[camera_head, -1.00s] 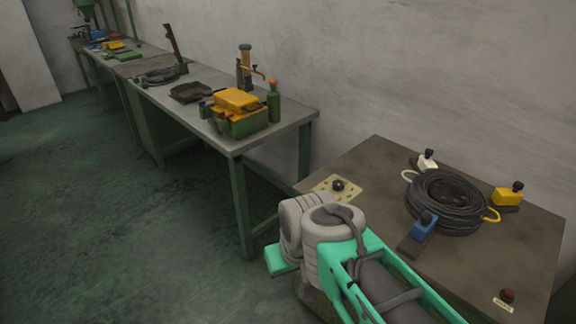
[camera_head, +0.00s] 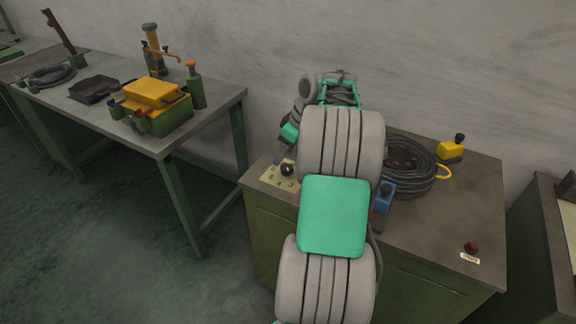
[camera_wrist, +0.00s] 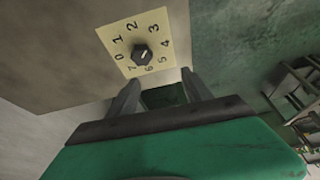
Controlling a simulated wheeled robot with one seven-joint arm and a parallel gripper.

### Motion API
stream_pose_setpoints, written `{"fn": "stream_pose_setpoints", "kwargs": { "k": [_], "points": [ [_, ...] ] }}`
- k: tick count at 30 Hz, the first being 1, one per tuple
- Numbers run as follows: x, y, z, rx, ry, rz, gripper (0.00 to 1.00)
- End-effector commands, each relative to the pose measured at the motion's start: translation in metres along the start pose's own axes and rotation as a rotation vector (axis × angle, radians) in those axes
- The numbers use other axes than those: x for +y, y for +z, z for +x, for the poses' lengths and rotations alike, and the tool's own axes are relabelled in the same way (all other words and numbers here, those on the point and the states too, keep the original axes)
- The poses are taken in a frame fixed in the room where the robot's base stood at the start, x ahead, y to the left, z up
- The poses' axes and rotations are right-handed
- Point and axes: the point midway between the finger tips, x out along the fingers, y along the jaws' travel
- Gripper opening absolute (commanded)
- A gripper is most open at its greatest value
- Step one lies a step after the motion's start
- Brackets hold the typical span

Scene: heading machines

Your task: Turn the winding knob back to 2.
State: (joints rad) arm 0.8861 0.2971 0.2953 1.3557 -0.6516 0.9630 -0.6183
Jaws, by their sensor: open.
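The winding knob (camera_wrist: 141,54) is a small dark knob on a cream dial plate (camera_wrist: 108,34) numbered 0 to 7. A pale mark on the knob seems to point toward the 4 side, but it is too small to read surely. In the head view the knob (camera_head: 287,170) and its plate (camera_head: 270,178) sit at the left of the cabinet top. My gripper (camera_wrist: 160,80) is open and empty, its two fingers apart and short of the knob in the wrist view. In the head view my gripper (camera_head: 280,153) is close to the knob, partly hidden by my arm.
On the cabinet top (camera_head: 435,215) lie a black cable coil (camera_head: 412,177), a blue block (camera_head: 384,196), a yellow block (camera_head: 451,150) and a red button (camera_head: 471,247). A bench (camera_head: 165,140) with a yellow-topped box (camera_head: 152,95) stands to the left, across a floor gap.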

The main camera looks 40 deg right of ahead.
Motion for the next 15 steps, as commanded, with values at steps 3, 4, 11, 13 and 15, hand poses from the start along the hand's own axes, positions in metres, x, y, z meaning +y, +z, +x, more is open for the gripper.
{"fn": "stream_pose_setpoints", "kwargs": {
  "k": [3, 4, 11, 13, 15],
  "points": [
    [0.032, 0.024, 0.005, 0.016, 0.001, -0.026, 0.59],
    [0.034, 0.026, 0.007, 0.017, 0.000, -0.030, 0.59],
    [0.034, 0.025, 0.045, 0.018, -0.002, -0.031, 0.59],
    [0.034, 0.025, 0.058, 0.017, 0.000, -0.030, 0.59],
    [0.034, 0.025, 0.069, 0.017, -0.001, -0.030, 0.59]
  ]
}}
